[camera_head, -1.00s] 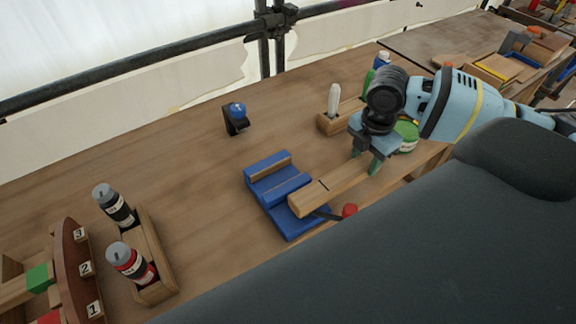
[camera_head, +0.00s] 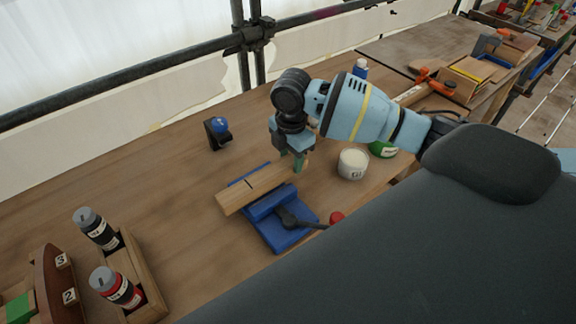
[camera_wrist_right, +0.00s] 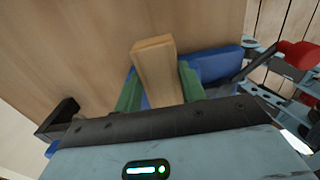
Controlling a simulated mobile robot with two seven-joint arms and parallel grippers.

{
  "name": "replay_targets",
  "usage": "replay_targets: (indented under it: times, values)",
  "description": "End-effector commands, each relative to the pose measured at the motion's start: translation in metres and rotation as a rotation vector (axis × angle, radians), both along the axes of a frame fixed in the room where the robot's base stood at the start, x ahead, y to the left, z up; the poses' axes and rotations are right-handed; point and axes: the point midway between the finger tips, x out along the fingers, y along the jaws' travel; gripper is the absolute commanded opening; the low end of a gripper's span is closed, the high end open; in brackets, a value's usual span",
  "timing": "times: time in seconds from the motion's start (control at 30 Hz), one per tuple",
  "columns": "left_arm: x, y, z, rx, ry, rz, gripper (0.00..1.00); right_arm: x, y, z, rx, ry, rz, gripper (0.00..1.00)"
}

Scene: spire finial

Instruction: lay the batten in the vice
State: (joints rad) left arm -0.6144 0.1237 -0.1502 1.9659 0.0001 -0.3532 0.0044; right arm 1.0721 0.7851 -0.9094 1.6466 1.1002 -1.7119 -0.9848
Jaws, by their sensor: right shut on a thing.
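The batten (camera_head: 248,190) is a pale wooden bar with a dark line across it. My right gripper (camera_head: 298,164) is shut on it near its right end. The wrist view also shows the batten (camera_wrist_right: 155,62) between the green fingers (camera_wrist_right: 158,92). The blue vice (camera_head: 290,236) lies below, and the batten runs across its far side, with its left end sticking out past the vice. I cannot tell whether the batten touches the vice or hangs just above it. The vice also shows in the wrist view (camera_wrist_right: 218,64). My left gripper is not in view.
The vice's dark lever with a red knob (camera_head: 336,217) points right. A white tub (camera_head: 353,163) stands right of the gripper. A dark stand with a blue ball (camera_head: 218,130) is behind. Bottles in a wooden rack (camera_head: 128,270) stand at left. The table between is clear.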

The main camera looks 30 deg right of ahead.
Motion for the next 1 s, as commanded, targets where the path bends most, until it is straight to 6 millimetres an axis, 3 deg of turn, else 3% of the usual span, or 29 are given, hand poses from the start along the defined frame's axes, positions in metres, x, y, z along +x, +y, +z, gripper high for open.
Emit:
replay_targets:
  times: [0.07, 0.33, 0.7, 0.73, 0.9, 1.0]
  values:
    - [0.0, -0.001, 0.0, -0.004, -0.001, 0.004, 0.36, 0.005, 0.006, 0.0, 0.002, -0.002, 0.002, 0.13]
    - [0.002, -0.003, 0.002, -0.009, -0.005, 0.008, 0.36, 0.005, 0.005, -0.034, 0.0, 0.0, 0.0, 0.13]
    - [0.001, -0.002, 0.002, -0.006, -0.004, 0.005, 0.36, 0.005, 0.005, -0.038, 0.001, -0.002, 0.001, 0.13]
    - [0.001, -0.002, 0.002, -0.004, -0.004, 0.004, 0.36, 0.005, 0.005, -0.038, 0.0, -0.001, 0.001, 0.42]
    - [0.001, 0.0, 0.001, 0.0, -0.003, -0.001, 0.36, 0.005, 0.005, -0.038, 0.0, -0.002, 0.001, 0.62]
    - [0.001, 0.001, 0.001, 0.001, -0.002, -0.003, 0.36, 0.005, 0.005, -0.038, 0.0, -0.001, 0.001, 0.62]
